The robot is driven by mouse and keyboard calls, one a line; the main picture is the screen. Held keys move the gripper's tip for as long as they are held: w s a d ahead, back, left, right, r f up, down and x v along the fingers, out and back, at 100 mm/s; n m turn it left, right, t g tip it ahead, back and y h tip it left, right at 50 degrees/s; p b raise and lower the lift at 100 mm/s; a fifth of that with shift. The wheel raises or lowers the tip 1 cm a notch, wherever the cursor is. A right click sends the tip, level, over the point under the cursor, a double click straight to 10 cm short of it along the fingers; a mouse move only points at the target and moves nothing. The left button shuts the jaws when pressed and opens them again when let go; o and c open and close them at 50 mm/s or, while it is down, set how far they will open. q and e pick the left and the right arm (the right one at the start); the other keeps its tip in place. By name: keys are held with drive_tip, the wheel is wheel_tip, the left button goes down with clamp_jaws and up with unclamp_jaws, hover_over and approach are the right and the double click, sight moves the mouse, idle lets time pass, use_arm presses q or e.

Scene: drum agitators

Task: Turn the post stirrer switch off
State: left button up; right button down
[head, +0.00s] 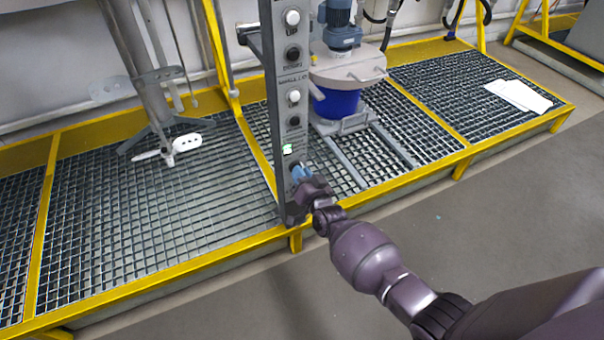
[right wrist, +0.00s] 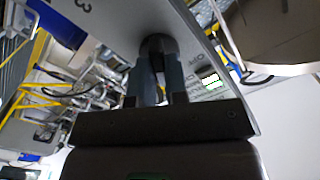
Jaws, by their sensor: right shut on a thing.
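The grey control post (head: 285,100) stands upright at the front of the grating, with a column of white and black buttons and knobs. My right gripper (head: 300,174) is at the lowest control on the post, below a small green-lit spot (head: 288,148). In the right wrist view my right gripper (right wrist: 160,62) has its two dark fingers close together on either side of a dark round switch knob (right wrist: 157,43) on the grey panel. It is shut on that knob. The knob's pointer direction is hidden by the fingers. My left gripper is in neither view.
A blue drum with a motorised lid (head: 347,66) stands behind the post to the right. A stirrer stand (head: 150,100) is on the grating at left. Yellow edging (head: 390,195) borders the platform. The grey floor (head: 480,205) in front is clear.

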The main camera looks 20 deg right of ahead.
use_arm(q)
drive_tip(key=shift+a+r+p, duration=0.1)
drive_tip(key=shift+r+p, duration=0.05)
drive_tip(key=shift+p, duration=0.25)
use_arm(e)
drive_tip(key=shift+a+n, duration=0.2)
drive_tip(key=shift+n, duration=6.8)
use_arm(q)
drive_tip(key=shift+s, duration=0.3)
use_arm(e)
drive_tip(key=c, duration=1.1)
unclamp_jaws()
drive_tip(key=shift+c, duration=0.2)
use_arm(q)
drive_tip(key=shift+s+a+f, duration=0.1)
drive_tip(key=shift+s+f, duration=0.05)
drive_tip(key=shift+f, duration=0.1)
